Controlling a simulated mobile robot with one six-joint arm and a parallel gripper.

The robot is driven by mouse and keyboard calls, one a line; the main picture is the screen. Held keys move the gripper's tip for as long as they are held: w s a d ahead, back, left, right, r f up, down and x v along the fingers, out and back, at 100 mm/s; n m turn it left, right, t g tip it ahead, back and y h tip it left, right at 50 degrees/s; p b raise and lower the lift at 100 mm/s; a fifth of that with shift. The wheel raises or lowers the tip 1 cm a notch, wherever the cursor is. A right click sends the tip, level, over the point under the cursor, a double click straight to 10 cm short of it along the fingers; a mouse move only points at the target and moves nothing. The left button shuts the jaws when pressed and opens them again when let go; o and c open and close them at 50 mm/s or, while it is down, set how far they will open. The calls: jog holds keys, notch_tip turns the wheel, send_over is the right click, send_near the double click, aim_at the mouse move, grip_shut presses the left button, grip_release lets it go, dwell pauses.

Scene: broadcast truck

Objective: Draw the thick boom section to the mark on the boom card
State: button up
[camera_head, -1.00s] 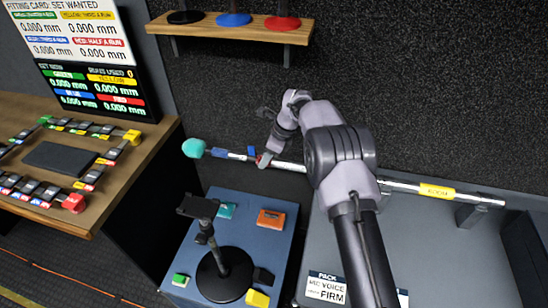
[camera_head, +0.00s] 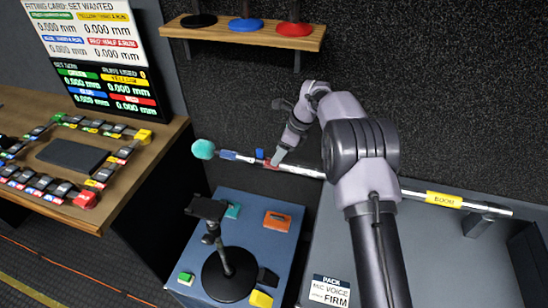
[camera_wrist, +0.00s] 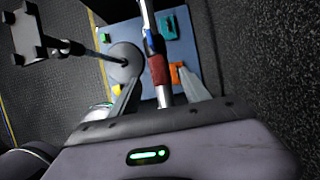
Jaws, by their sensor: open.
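The boom (camera_head: 405,190) is a long silver pole lying across the view, with a teal foam head (camera_head: 203,149) at its left end and a yellow BOOM label (camera_head: 444,200). Blue (camera_head: 228,155) and red (camera_head: 270,163) collars sit near the head. My gripper (camera_head: 277,160) is open at the pole, just right of the red collar. In the wrist view the pole runs between my open fingers (camera_wrist: 157,92), with the red collar (camera_wrist: 158,69) just beyond the fingertips. My arm hides the middle of the pole. I cannot make out a mark on a boom card.
A blue case top (camera_head: 245,215) below the boom carries a black phone stand (camera_head: 228,270) and small coloured blocks. A PACK card (camera_head: 330,291) is at the bottom. A wooden desk (camera_head: 130,185) with a screen (camera_head: 100,60) stands left; a shelf (camera_head: 245,36) hangs above.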

jog(key=w+p+v, duration=0.1)
jog(key=p+v, duration=0.1)
jog(key=v, duration=1)
jog(key=shift+s+r+p, duration=0.15)
jog(key=shift+s+p, duration=0.25)
jog(key=shift+s, duration=0.05)
